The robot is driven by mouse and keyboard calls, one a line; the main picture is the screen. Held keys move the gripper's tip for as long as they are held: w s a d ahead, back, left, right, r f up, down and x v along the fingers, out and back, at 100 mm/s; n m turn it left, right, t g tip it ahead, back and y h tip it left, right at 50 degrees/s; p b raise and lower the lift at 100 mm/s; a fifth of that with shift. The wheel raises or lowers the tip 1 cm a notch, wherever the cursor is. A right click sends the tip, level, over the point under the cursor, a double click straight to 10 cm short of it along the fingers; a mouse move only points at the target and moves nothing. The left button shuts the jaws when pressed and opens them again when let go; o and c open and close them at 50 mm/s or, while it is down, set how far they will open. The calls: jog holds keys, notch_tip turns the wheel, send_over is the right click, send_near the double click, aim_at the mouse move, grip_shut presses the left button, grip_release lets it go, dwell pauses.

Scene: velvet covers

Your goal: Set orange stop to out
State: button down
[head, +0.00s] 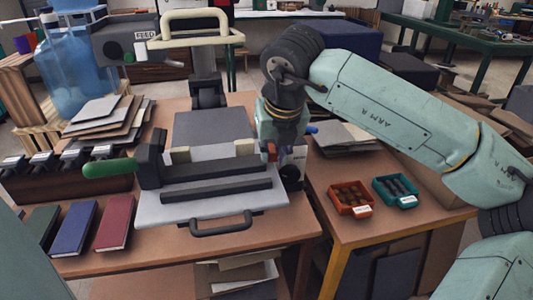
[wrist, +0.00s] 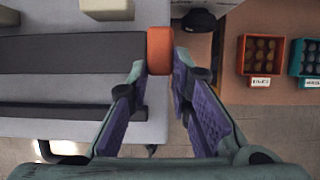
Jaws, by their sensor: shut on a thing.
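The orange stop (wrist: 160,51) is a small orange block at the right end of the dark bar on the grey press bed. In the wrist view my gripper (wrist: 160,75) has its fingertips on either side of the stop's near part, shut on it. In the head view the orange stop (head: 271,151) shows as a small patch below my wrist, and my gripper is mostly hidden there. The press (head: 212,205) has a light grey bed, dark bars, a black front handle and a green-gripped lever at the left.
An orange bin (head: 352,210) and a teal bin (head: 409,202) stand on the right table. Blue and red books (head: 114,222) lie at the front left. A cream handle (head: 195,27) rises behind the press. Bare tabletop lies in front of the bins.

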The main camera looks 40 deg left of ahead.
jog(key=shift+w+d, duration=0.1)
jog(key=shift+w, duration=0.05)
jog(key=c, duration=1.4)
grip_release()
jog(key=shift+c, duration=0.2)
jog(key=v, duration=1.2)
